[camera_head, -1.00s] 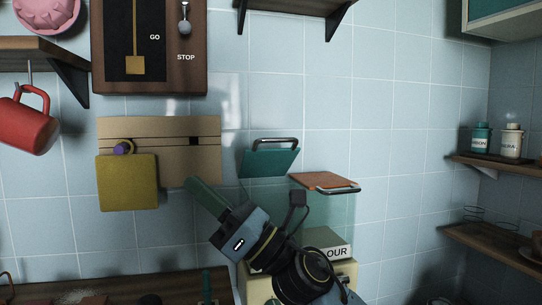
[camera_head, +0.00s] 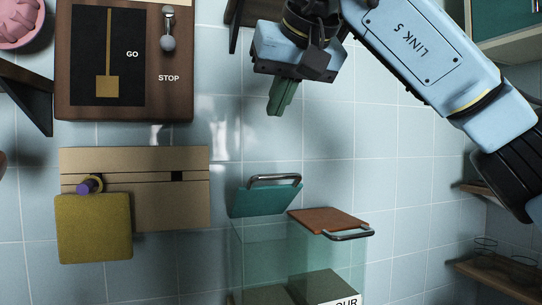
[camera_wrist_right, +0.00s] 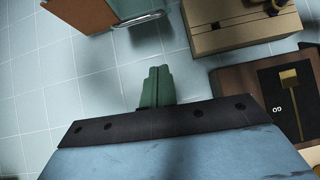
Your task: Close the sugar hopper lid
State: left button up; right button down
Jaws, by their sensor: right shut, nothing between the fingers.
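Two clear hopper bins (camera_head: 260,255) stand side by side against the tiled wall. The left bin's teal lid (camera_head: 265,201) is tilted up, with a metal handle (camera_head: 275,178) along its upper edge. The right bin's orange-brown lid (camera_head: 328,219) lies nearly flat. A label ending in "OUR" (camera_head: 345,300) is partly cut off at the bottom. The left bin's label is out of view. My right gripper (camera_head: 276,112) is shut and empty, above the teal lid and apart from it. In the wrist view, its green fingers (camera_wrist_right: 157,80) point towards the teal lid (camera_wrist_right: 132,7). My left gripper is not in view.
A tan wall box (camera_head: 185,205) with a hanging yellow panel (camera_head: 95,228) is left of the hoppers. A dark GO/STOP panel (camera_head: 70,70) is at upper left. Shelves (camera_head: 505,278) are at right. The wall between my gripper and the lid is clear.

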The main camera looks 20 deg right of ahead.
jog(key=shift+h, duration=0.3)
jog(key=x, duration=0.3)
jog(key=d+f+x, duration=0.1)
jog(key=x, duration=0.2)
jog(key=s+p+x, duration=0.1)
jog(key=x, duration=0.2)
jog(key=shift+w+d+f, duration=0.15)
jog(key=shift+w+f, duration=0.1)
jog(key=shift+f, duration=0.15)
jog(key=shift+s+f, duration=0.4)
jog(key=shift+f, duration=0.25)
